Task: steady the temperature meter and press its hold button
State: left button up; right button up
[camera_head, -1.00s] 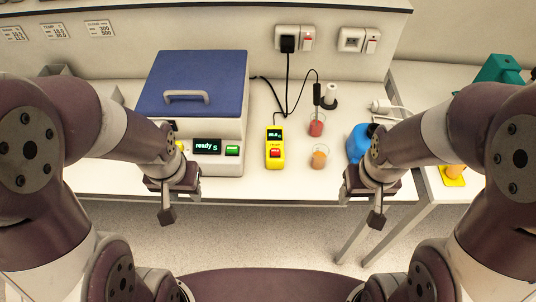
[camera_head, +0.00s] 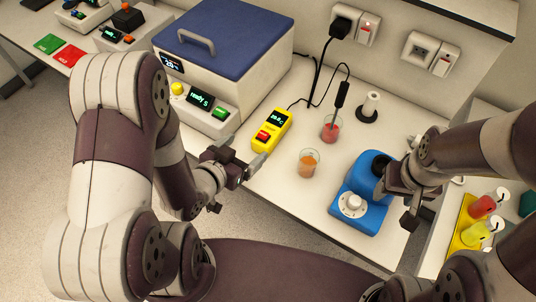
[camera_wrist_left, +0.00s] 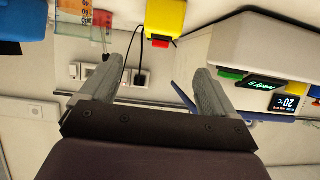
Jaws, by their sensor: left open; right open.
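The yellow temperature meter (camera_head: 271,131) is on the white bench, with a small lit display at its top and a red button (camera_head: 263,136) below. A black cable leads from it to a probe (camera_head: 341,95) in a glass of red juice (camera_head: 330,130). My left gripper (camera_head: 240,180) is open and empty at the bench's front edge, just short of the meter's lower end and apart from it. The left wrist view shows the meter (camera_wrist_left: 165,16) at the top, beyond the spread fingers (camera_wrist_left: 163,75). My right gripper (camera_head: 407,207) is open beside the blue device, its fingers partly hidden.
A white machine with a blue lid (camera_head: 222,40) stands left of the meter. A glass of orange juice (camera_head: 309,162) stands to its right, then a blue device (camera_head: 360,190). A yellow rack (camera_head: 462,235) with bottles is at the right. Bench between meter and glasses is clear.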

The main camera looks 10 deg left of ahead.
aim_at(263, 134)
pick_arm(q)
jog(key=x, duration=1.2)
jog(key=shift+w+d, duration=0.1)
jog(key=shift+w, duration=0.1)
pick_arm(e)
jog(key=shift+w+a+r, duration=0.1)
jog(key=shift+a+r, duration=0.05)
jog(key=shift+a, duration=0.05)
pick_arm(q)
jog(key=shift+c, duration=0.3)
jog(key=c, duration=1.3)
jog(key=shift+o, duration=0.2)
dwell(0.6)
pick_arm(e)
grip_shut()
